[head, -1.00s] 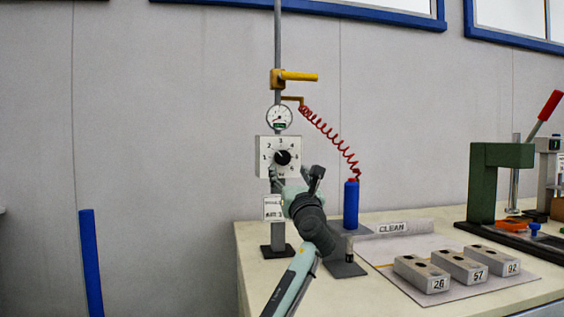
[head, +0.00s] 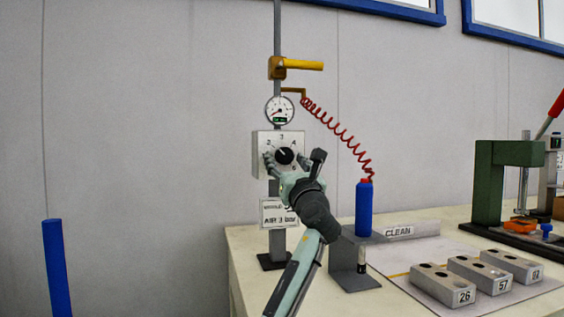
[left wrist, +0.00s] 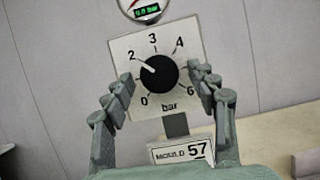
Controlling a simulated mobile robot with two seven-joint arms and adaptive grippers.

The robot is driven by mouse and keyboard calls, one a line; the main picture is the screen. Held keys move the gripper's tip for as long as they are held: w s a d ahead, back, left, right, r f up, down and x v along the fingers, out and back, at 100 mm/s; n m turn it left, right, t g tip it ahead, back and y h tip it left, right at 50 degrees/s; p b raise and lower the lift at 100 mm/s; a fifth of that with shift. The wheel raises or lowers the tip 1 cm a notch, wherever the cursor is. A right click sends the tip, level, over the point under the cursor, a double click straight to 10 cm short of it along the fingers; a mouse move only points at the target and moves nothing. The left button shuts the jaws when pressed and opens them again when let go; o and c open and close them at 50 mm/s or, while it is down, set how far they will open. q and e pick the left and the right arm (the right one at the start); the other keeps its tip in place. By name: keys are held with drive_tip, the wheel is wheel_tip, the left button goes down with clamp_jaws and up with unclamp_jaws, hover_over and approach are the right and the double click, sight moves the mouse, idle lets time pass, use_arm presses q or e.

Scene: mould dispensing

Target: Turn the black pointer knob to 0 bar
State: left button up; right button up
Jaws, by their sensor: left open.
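The black pointer knob (left wrist: 158,74) sits in the middle of a white dial plate (left wrist: 122,48) marked in bar; it also shows in the head view (head: 284,156). Its white pointer line points up and left, close to the 2. My left gripper (left wrist: 168,92) is open, with one finger on each side of the knob in the left wrist view. Whether the fingers touch the knob I cannot tell. In the head view my left gripper (head: 285,166) is in front of the lower dial plate and hides part of it. My right gripper is not in view.
A round gauge (head: 280,110) with a green display is above the dial plate. A yellow lever (head: 302,65) and a red coiled hose (head: 335,125) are above and right. A blue bottle (head: 364,207) and mould blocks (head: 442,284) stand on the bench. A sign (left wrist: 182,150) reads "MOULD 57".

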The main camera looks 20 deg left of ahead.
use_arm(q)
drive_tip(key=shift+w+r, duration=0.1)
idle(0.3)
drive_tip(key=c, duration=1.2)
drive_tip(key=shift+o, duration=0.2)
